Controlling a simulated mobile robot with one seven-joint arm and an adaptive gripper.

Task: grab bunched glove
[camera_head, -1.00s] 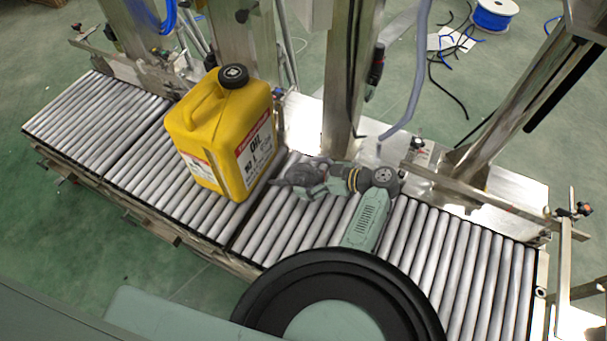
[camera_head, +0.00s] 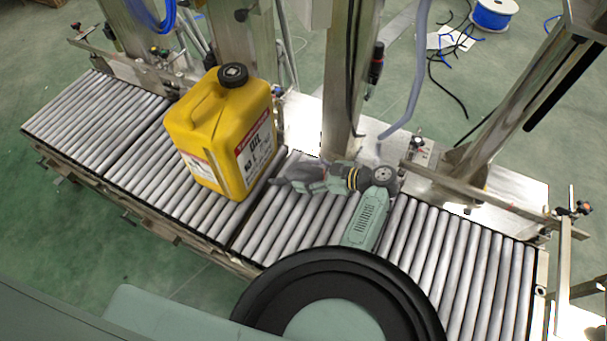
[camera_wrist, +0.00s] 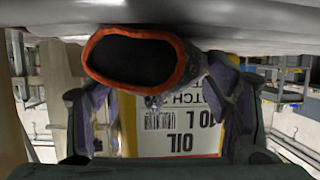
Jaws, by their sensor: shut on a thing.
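The bunched glove shows in the wrist view as a dark grey bundle (camera_wrist: 190,68) with an orange-rimmed open cuff (camera_wrist: 178,76) facing the camera. It lies against the rollers, which fill the top of that view. My gripper (camera_wrist: 165,112) has one finger on each side of the glove and is shut on it. In the head view my gripper (camera_head: 285,182) is low over the rollers, just right of the yellow oil canister. There the glove cannot be told apart from the dark fingers.
The yellow oil canister (camera_head: 218,135) stands upright on the roller conveyor (camera_head: 460,260), close beside my fingertips. Its label (camera_wrist: 180,135) shows behind the glove. A metal post (camera_head: 341,80) rises behind my wrist. The rollers at the far left are clear.

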